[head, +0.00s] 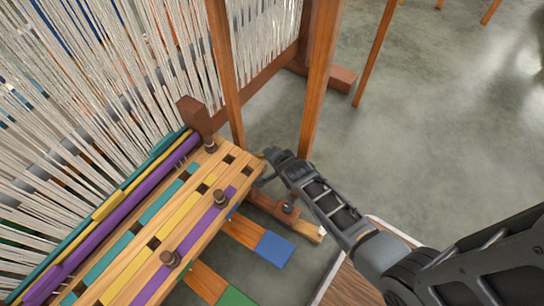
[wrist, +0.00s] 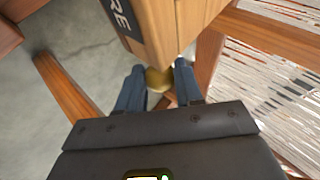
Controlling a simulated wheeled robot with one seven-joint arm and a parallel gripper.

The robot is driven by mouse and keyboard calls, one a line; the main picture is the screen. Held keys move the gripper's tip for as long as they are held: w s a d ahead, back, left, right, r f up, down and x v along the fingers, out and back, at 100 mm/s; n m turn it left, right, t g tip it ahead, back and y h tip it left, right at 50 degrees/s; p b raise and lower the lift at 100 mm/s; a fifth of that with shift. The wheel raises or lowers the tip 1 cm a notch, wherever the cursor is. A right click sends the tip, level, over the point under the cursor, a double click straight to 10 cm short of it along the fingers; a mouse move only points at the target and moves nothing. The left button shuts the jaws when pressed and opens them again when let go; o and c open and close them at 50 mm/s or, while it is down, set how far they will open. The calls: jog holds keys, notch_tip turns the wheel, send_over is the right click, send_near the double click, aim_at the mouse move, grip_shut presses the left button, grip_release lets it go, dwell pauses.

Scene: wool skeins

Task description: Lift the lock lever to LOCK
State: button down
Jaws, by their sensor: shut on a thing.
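My gripper (wrist: 160,84) is shut on a round brass-coloured knob (wrist: 158,80), which I take to be the end of the lock lever. The knob sits between the two blue-grey fingers, just below a wooden block. A dark plate (wrist: 118,14) on the block shows the letters "RE"; the rest is cut off. The lever's shaft and any LOCK mark are hidden. In the head view my gripper (head: 271,156) is at the right end of the loom's wooden beam (head: 205,185), and the knob is too small to make out clearly.
The loom's white warp threads (head: 90,100) fill the left. Wooden posts (head: 322,80) rise behind my gripper. Dark pegs (head: 220,197) stand on the striped beam. Pedals with blue (head: 274,248) and green ends lie below. Grey floor (head: 430,130) is open to the right.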

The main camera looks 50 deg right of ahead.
jog(key=shift+w+r, duration=1.15)
jog(key=shift+w, duration=0.15)
jog(key=c, duration=0.8)
grip_release()
jog(key=shift+f, duration=0.1)
jog(key=shift+s, duration=0.15)
jog(key=shift+p+v, duration=1.45)
jog(key=shift+v, duration=2.4)
jog(key=shift+a, duration=0.1)
